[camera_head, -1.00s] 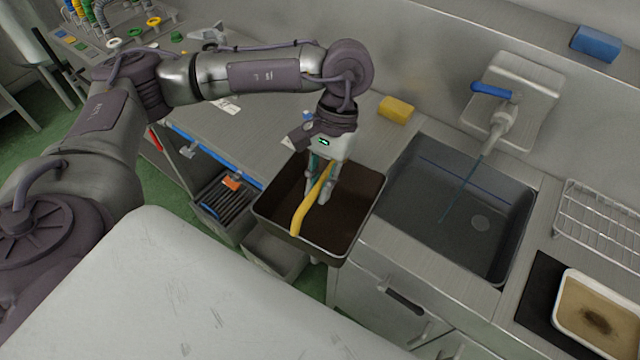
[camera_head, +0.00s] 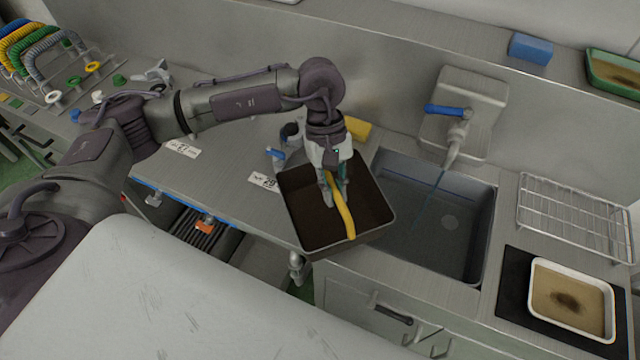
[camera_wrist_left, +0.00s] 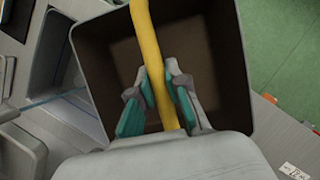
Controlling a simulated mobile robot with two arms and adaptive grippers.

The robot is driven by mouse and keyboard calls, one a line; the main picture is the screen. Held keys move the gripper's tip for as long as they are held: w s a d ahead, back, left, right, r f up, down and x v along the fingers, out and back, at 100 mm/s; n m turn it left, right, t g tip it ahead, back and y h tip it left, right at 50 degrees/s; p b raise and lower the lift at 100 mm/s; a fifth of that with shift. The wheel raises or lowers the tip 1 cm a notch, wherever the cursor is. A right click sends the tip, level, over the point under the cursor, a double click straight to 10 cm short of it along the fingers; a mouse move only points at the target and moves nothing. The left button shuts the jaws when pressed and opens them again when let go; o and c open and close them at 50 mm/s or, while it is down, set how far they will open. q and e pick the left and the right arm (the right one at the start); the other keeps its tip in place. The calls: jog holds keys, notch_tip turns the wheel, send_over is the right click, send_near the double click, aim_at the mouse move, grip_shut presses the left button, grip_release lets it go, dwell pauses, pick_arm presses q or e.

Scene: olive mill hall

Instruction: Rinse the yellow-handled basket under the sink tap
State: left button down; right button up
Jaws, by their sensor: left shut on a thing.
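The basket (camera_head: 300,215) is a dark brown, square, open bin with a yellow handle (camera_head: 345,212) across its top. My left gripper (camera_head: 334,198) is shut on the yellow handle and holds the basket over the counter edge, just left of the sink (camera_head: 470,235). In the left wrist view the gripper (camera_wrist_left: 158,95) grips the yellow handle (camera_wrist_left: 142,35), with the dark basket inside (camera_wrist_left: 205,60) below. The tap (camera_head: 456,140) has a blue lever (camera_head: 448,110), and a thin bluish stream runs from it into the sink. My right gripper is not in view.
A yellow sponge (camera_head: 357,128) lies behind the basket. A wire rack (camera_head: 570,215) and a white tray (camera_head: 535,308) on a black mat stand right of the sink. A blue block (camera_head: 530,48) and a green tray (camera_head: 592,72) sit on the ledge above.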

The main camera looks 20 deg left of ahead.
pick_arm(q)
jog(key=w+d+r+n+t+h+p, duration=0.1)
jog(key=w+d+r+n+t+p, duration=0.2)
jog(key=n+p, duration=0.45)
jog(key=n+t+b, duration=0.1)
jog(key=n+b, duration=0.1)
jog(key=n, duration=0.2)
send_over(371, 204)
jog(key=a, duration=0.2)
jog(key=f, duration=0.7)
jog(key=shift+s+a, duration=0.2)
jog(key=shift+s, duration=0.2)
jog(key=shift+d+f, duration=0.1)
jog(key=shift+d, duration=0.1)
jog(key=shift+w+d+f+b, duration=0.1)
jog(key=shift+w+d+b, duration=0.05)
jog(key=shift+b, duration=0.15)
jog(key=w+d+f+b, duration=0.2)
jog(key=w+d+b, duration=0.5)
jog(key=w, duration=0.4)
jog(key=shift+d+f+b, duration=0.2)
jog(key=shift+f+b, duration=0.05)
jog(key=shift+b, duration=0.6)
jog(key=shift+d, duration=0.15)
